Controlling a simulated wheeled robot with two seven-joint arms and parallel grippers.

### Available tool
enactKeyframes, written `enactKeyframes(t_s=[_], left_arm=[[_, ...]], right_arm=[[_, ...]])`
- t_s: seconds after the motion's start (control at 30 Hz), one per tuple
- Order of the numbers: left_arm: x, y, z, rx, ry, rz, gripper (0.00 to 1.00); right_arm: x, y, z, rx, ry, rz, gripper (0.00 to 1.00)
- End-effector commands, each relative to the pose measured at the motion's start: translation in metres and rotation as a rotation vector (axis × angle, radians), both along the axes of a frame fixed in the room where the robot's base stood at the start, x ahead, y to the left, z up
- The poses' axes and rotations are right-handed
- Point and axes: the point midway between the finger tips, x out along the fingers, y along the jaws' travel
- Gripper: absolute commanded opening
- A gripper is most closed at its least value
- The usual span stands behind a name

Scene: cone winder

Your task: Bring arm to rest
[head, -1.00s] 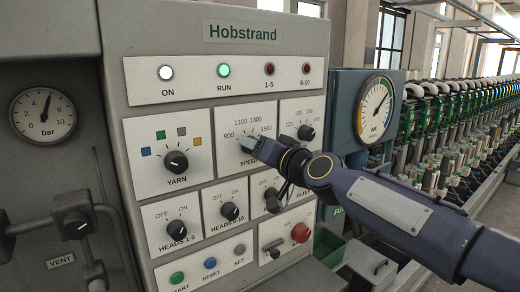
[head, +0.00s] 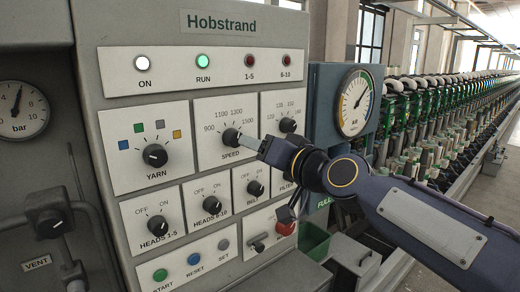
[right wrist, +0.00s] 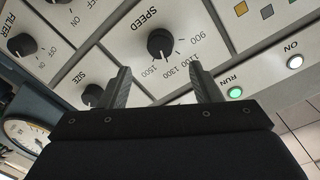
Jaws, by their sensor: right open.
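My right gripper (head: 250,141) is in front of the SPEED knob (head: 231,136) on the grey panel, just to its right in the head view. In the right wrist view the two fingers (right wrist: 161,78) are spread apart and empty. The dark round SPEED knob (right wrist: 161,43) shows beyond the fingertips, with a visible gap between it and them. Its pointer seems to face between 1300 and 1500. My right arm (head: 400,205) reaches in from the lower right. My left gripper is in neither view.
The Hobstrand panel (head: 190,72) carries several knobs, including YARN (head: 155,155), and a red button (head: 286,227). The RUN lamp (head: 203,61) glows green. A gauge (head: 356,101) on a blue box stands close behind my forearm. An aisle (head: 495,205) lies open at right.

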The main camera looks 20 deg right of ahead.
Motion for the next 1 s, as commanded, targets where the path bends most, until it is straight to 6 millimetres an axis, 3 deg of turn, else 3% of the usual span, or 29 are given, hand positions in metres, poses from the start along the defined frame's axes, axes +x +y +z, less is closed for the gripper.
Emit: enactKeyframes(t_s=[0.2,0.27,0.33,0.47,0.6,0.7,0.83,1.0], left_arm=[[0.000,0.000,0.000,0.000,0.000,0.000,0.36],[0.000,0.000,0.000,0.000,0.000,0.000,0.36],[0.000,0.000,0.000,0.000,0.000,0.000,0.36],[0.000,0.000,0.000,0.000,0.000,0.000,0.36],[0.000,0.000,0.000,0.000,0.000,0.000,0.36],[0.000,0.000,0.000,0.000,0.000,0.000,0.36],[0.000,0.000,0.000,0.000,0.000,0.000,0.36],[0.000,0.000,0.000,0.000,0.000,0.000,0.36]], right_arm=[[-0.002,0.000,-0.003,-0.004,0.006,0.002,0.58],[-0.009,-0.001,-0.011,-0.018,0.027,0.009,0.58],[-0.024,-0.002,-0.032,-0.046,0.081,0.025,0.58],[-0.073,-0.005,-0.099,-0.123,0.254,0.067,0.58],[-0.141,-0.009,-0.183,-0.196,0.483,0.112,0.58],[-0.188,-0.011,-0.236,-0.229,0.636,0.136,0.58],[-0.237,-0.010,-0.287,-0.256,0.791,0.158,0.58],[-0.270,-0.009,-0.319,-0.271,0.896,0.172,0.58]])
